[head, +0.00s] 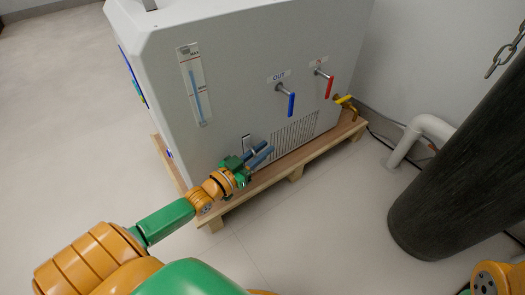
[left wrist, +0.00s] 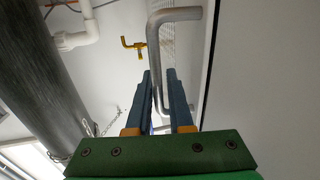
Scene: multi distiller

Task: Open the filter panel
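The filter panel (head: 293,133) appears as a slotted vent area low on the front of the grey machine. A grey bar handle (head: 246,142) sits at its left side; in the left wrist view the handle (left wrist: 154,50) is a bent metal bar. My left gripper (head: 267,149) is in front of the lower front face, by the handle. Its blue fingers are apart in the left wrist view (left wrist: 159,72), and the lower handle bar shows in the gap between them. I cannot tell whether they touch it. My right gripper is out of view.
The machine stands on a wooden pallet (head: 297,172). Blue (head: 291,104) and red (head: 329,86) valve levers and a yellow tap (head: 346,103) stick out from its front. A large dark cylinder (head: 460,165) and white pipe (head: 420,136) stand at right. Floor before the pallet is clear.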

